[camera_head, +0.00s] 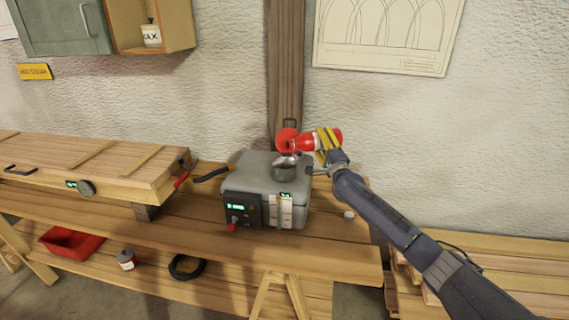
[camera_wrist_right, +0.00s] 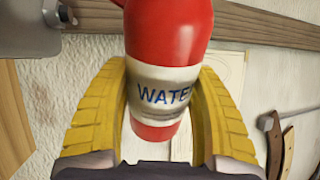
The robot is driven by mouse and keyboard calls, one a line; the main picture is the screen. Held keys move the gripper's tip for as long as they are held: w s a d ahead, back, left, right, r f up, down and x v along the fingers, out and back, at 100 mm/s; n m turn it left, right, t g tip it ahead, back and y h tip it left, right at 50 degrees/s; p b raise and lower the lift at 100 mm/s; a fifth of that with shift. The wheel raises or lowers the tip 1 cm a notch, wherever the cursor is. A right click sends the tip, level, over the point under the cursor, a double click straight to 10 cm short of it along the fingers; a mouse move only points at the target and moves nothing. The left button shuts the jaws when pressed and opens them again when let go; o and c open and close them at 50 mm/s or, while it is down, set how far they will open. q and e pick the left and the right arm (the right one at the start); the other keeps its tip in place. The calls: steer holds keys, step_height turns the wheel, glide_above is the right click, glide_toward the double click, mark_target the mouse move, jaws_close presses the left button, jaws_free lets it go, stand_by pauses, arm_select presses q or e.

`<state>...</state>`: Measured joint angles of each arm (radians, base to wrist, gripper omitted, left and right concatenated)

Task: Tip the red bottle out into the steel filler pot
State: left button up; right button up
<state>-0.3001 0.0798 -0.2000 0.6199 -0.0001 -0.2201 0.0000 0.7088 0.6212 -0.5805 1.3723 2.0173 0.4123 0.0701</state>
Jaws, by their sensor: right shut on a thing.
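The red bottle (camera_head: 308,141) has a pale label reading "WATE", seen in the right wrist view (camera_wrist_right: 165,88). My right gripper (camera_head: 325,143) has its yellow fingers shut on the bottle around its label. The bottle lies tipped nearly on its side, its wide red end toward the left. The steel filler pot (camera_head: 285,167) sits on top of the grey box-shaped machine (camera_head: 262,166), just below the bottle's left end. Whether anything is running out of the bottle cannot be told. My left gripper is not in view.
A long wooden box (camera_head: 90,165) lies on the bench (camera_head: 330,243) to the left, with a black-handled tool (camera_head: 211,174) beside the machine. A small white round thing (camera_head: 349,214) is at the bench's right. A red tray (camera_head: 70,241) and a can (camera_head: 126,259) stand on the lower shelf.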

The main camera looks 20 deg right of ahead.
steer(key=shift+a+r+n, duration=0.1)
steer(key=shift+r+n, duration=0.45)
steer(key=shift+n, duration=0.15)
steer(key=shift+a+r+n+y, duration=0.15)
steer(key=shift+r+n+y, duration=0.05)
steer(key=shift+n+y, duration=0.25)
steer(key=shift+w+d+n, duration=0.1)
steer(key=shift+d+n, duration=0.1)
steer(key=shift+n, duration=0.05)
steer(key=shift+w+d, duration=0.1)
steer(key=shift+d, duration=0.3)
steer(key=shift+n, duration=0.3)
steer(key=shift+d+r+n+y, duration=0.1)
steer(key=shift+r+n+y, duration=0.05)
steer(key=shift+n+y, duration=0.15)
steer(key=shift+a+r+n+y+b, duration=0.15)
steer(key=shift+a+n+y+b, duration=0.25)
steer(key=shift+n, duration=0.6)
